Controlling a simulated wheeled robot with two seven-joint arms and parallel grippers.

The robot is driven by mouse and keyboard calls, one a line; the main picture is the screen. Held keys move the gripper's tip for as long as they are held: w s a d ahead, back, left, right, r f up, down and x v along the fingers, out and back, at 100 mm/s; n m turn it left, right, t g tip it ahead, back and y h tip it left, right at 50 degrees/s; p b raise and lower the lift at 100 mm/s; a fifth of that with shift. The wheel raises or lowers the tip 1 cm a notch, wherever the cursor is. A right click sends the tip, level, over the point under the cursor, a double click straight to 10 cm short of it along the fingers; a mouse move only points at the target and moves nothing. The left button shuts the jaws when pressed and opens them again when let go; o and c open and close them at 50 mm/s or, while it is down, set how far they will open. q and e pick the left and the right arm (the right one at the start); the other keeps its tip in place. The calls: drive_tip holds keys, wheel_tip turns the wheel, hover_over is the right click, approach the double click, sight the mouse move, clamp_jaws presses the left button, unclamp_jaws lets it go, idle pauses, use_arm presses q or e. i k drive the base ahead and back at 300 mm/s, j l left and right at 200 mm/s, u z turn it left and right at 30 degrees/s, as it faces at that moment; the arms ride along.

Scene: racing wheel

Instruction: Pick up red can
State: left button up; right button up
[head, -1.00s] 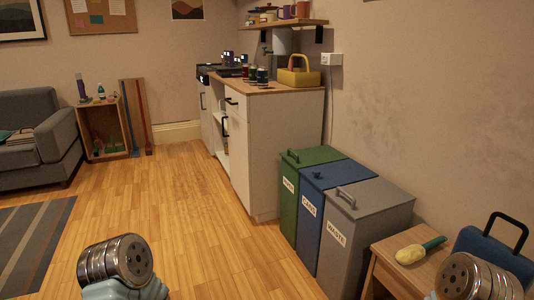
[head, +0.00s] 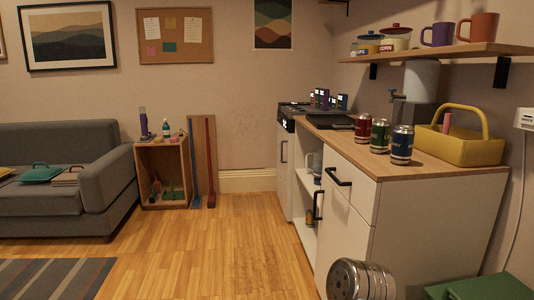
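A red can (head: 362,131) stands upright on the wooden top of the counter (head: 425,167), leftmost in a short row of cans. A green can (head: 380,136) and a blue can (head: 401,145) stand to its right, nearer the counter's front edge. A metal joint of one of my arms shows at the bottom, below and in front of the counter. Neither gripper shows in the head view.
A yellow basket (head: 461,146) stands right of the cans. A shelf (head: 450,53) with mugs and jars hangs above. A black stove (head: 315,112) is behind. A green bin (head: 483,288) stands at the bottom right. The floor left of the counter is clear.

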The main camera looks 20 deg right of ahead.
sight(364, 121)
drive_tip(key=i+u, duration=0.4)
drive_tip(key=i, duration=2.15)
drive_tip(key=i+z, duration=0.1)
drive_tip(key=z, duration=0.9)
drive_tip(key=i+j+z, duration=0.1)
drive_tip(key=z, duration=0.4)
drive_tip(key=j+z, duration=0.15)
drive_tip(key=z, duration=0.3)
drive_tip(key=j+z, duration=0.1)
drive_tip(key=z, duration=0.4)
drive_tip(key=i, duration=0.05)
